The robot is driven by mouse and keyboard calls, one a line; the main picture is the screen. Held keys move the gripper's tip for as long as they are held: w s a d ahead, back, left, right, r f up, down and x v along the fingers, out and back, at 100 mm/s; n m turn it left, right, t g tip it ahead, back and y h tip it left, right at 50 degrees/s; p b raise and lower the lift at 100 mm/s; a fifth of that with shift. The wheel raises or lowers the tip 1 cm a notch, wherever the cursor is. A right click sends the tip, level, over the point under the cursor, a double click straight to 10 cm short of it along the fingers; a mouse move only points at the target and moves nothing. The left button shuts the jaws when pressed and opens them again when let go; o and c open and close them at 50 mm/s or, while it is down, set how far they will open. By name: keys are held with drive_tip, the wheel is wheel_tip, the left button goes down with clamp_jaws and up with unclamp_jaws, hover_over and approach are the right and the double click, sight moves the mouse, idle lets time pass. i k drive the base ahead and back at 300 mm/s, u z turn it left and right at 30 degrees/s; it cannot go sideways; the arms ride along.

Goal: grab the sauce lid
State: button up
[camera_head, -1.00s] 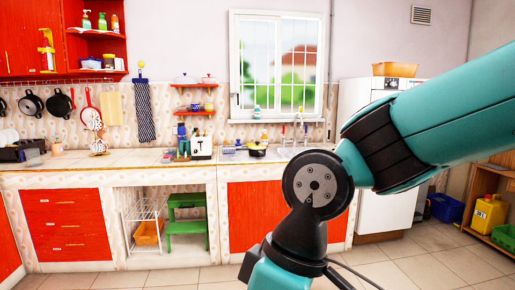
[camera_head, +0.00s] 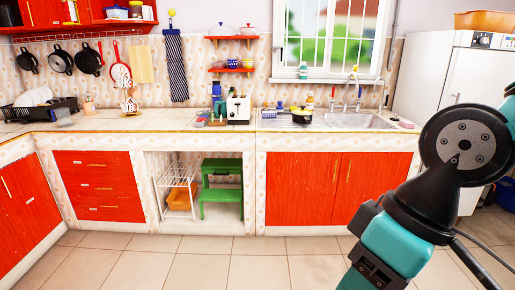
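No thing is clearly recognisable as the sauce lid. A small dark pot (camera_head: 302,117) with a yellowish top stands on the counter left of the sink. Two small lidded pots stand on the upper wall shelf: a white pot with a reddish top (camera_head: 249,31) and a pale pot (camera_head: 222,32) to its left. They are too small to make out their lids well. My teal and black arm fills the lower right, in front of the counter. My gripper is outside the picture.
The tiled counter (camera_head: 110,122) runs along the wall, with a toaster (camera_head: 238,109) and a sink (camera_head: 352,120). Dark pans (camera_head: 60,60) hang at the left. A green step stool (camera_head: 222,190) stands under the counter. The floor (camera_head: 170,265) ahead is clear.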

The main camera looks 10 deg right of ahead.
sight(301, 112)
drive_tip(key=z, duration=0.55)
drive_tip(key=i, duration=2.1)
drive_tip(key=u, duration=0.25)
drive_tip(key=i, duration=1.5)
drive_tip(key=u, duration=0.45)
drive_tip(key=i, duration=0.55)
